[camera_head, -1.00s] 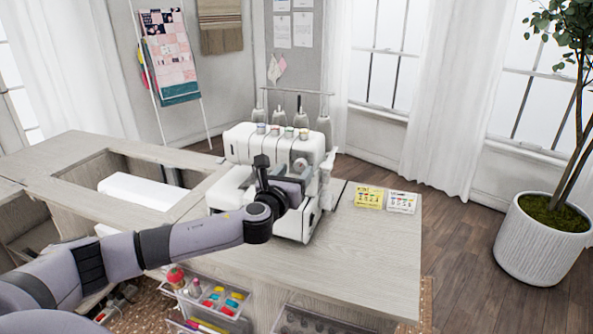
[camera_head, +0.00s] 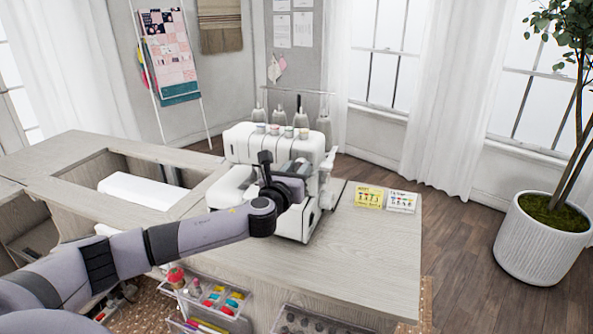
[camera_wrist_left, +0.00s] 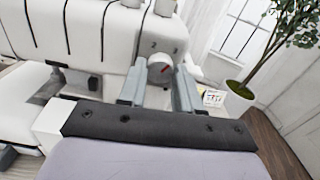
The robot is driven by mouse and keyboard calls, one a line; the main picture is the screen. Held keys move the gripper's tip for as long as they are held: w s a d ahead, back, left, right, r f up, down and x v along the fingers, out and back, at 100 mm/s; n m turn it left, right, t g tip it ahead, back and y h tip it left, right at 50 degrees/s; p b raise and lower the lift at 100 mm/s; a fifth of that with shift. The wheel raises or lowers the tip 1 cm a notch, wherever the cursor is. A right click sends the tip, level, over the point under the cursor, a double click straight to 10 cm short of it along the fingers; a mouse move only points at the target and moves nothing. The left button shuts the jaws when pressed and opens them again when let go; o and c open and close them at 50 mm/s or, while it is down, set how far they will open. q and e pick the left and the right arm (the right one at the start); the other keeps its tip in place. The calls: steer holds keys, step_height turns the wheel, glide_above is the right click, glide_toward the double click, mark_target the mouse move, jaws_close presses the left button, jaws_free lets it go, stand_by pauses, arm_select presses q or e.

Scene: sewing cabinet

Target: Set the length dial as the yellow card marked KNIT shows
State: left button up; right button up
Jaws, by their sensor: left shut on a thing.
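The cream sewing machine (camera_head: 240,145) stands on the cabinet top. My left gripper (camera_head: 301,166) is at the machine's right front and hides most of the dial in the head view. In the left wrist view its two grey fingers (camera_wrist_left: 159,84) are on either side of the dial, shut on it. The yellow card (camera_head: 368,198) stands on the cabinet to the right; its print is too small to read. My right gripper is in neither view.
A white card (camera_head: 402,202) stands beside the yellow one. The cabinet top (camera_head: 365,250) in front of the cards is clear. A clear tray of colourful supplies (camera_head: 215,297) is below the front edge. Thread cones (camera_head: 280,118) top the machine.

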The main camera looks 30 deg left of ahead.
arm_select(q)
steer(key=shift+n, duration=0.3)
steer(key=n, duration=0.7)
steer(key=shift+f+n+b, duration=0.1)
steer(key=shift+n+b, duration=0.2)
steer(key=n, duration=0.3)
steer(key=shift+n, duration=0.4)
steer(key=n, duration=0.3)
steer(key=shift+n, duration=0.3)
steer(key=n, duration=0.4)
steer(key=shift+n, duration=2.1)
